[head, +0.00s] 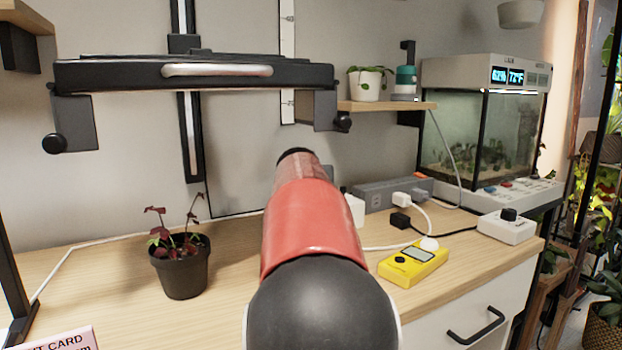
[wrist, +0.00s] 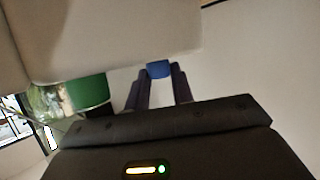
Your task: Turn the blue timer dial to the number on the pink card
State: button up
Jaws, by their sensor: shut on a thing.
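The blue dial (wrist: 158,69) shows in the wrist view, small and between the tips of my gripper (wrist: 158,78). My gripper's two dark fingers are shut on it. The dial's marks and pointer cannot be read. In the head view my arm covers the middle, and neither the gripper nor the blue dial can be seen there. A pink card (head: 55,341) is cut off at the bottom left of the head view.
A green part (wrist: 88,91) is left of the fingers in the wrist view. On the bench are a potted plant (head: 181,266), a yellow meter (head: 413,264), a grey power strip (head: 376,192) with cables, and a white box with a black knob (head: 507,228). A terrarium (head: 478,140) stands at right.

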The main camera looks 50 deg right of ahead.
dwell(0.3)
jog(key=o, duration=1)
jog(key=b+v, duration=0.2)
jog(key=v, duration=0.5)
jog(key=shift+s+a+r, duration=0.15)
jog(key=shift+s+a, duration=0.1)
jog(key=shift+s, duration=0.05)
